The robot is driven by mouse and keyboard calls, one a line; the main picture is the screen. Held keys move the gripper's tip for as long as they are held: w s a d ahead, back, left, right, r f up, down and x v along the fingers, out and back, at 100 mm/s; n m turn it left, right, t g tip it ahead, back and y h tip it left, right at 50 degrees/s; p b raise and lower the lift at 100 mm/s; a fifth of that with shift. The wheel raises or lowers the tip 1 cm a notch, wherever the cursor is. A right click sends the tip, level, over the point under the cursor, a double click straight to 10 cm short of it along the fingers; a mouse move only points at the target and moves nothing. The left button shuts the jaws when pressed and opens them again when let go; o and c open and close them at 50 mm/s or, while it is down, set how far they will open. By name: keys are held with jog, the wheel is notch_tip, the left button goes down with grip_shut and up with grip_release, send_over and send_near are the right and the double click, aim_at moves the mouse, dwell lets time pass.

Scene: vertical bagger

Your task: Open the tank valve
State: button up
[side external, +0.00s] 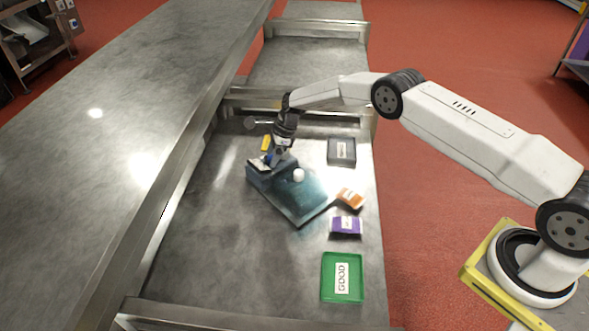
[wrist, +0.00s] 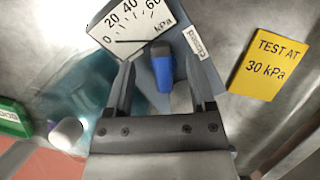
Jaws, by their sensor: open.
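A blue valve handle (wrist: 162,68) stands on the grey-blue test unit (side external: 264,178) and shows in the wrist view between my finger tips. My gripper (wrist: 159,64) is open around the handle, with a finger on each side; I cannot tell whether either touches it. In the side view my gripper (side external: 270,160) is low over the unit's back block. A white gauge (wrist: 125,28) marked in kPa is beside the handle, its needle near 0. A small white label (wrist: 195,42) is near the handle; I cannot read it surely.
A yellow card (wrist: 268,65) reads "TEST AT 30 kPa". A white knob (side external: 299,175) stands by the teal-tinted plate (side external: 305,205). An orange packet (side external: 350,198), a purple packet (side external: 346,226), a dark tray (side external: 341,151) and a green GOOD tray (side external: 342,298) lie to the right.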

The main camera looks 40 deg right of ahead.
jog(key=shift+r, duration=0.2)
jog(key=v, duration=0.7)
jog(key=shift+s+r, duration=0.15)
jog(key=shift+d, duration=0.1)
jog(key=shift+c, duration=0.7)
jog(key=shift+d, duration=0.1)
jog(key=shift+x, duration=3.85)
